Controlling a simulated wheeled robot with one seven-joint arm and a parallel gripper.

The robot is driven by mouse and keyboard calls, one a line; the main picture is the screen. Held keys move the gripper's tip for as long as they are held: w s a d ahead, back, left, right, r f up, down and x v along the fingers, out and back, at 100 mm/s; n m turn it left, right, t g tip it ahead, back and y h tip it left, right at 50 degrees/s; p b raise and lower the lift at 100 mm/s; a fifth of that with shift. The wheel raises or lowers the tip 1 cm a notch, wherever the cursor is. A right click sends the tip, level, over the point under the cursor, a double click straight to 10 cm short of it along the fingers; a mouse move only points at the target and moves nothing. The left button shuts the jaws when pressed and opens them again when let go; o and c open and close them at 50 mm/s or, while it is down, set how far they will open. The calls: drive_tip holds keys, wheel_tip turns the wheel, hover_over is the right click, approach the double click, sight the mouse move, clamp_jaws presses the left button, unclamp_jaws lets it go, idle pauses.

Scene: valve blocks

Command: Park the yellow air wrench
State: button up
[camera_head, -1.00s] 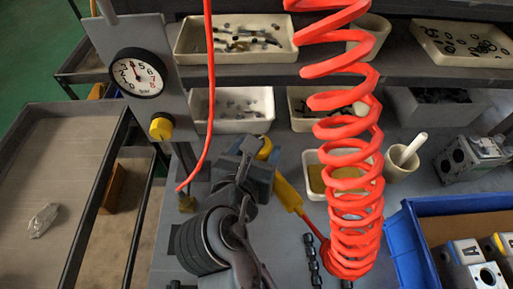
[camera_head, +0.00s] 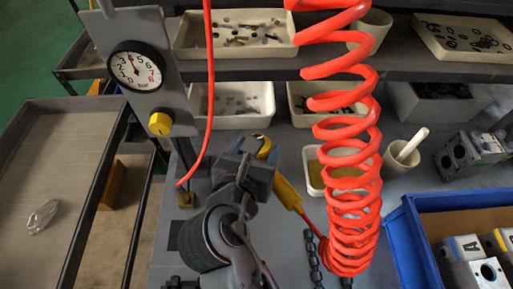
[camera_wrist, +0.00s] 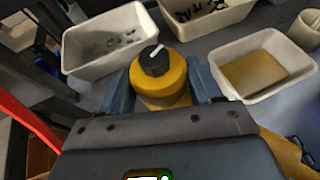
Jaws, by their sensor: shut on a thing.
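The yellow air wrench (camera_head: 287,193) is in my gripper (camera_head: 257,162) above the grey bench. Its yellow body slants down to the right towards the red coiled hose (camera_head: 350,215). In the wrist view, the wrench's yellow head (camera_wrist: 162,90) with a black knob on top sits between the two blue-grey fingers of my gripper. My gripper is shut on it. My arm and gripper hide part of the wrench and of the bench beneath it. I cannot make out a parking holder for certain.
A gauge panel (camera_head: 140,70) with a yellow knob stands at the left. A thin red hose (camera_head: 207,110) hangs beside it. White bins (camera_head: 232,110) stand behind, and a blue crate (camera_head: 412,225) with valve blocks is at the right. A black chain (camera_head: 312,260) lies on the bench.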

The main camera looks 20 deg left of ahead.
drive_tip(key=shift+r, duration=0.15)
drive_tip(key=o, duration=1.5)
drive_tip(key=shift+f, duration=0.3)
drive_tip(key=v, duration=0.8)
drive_tip(key=shift+r, duration=0.1)
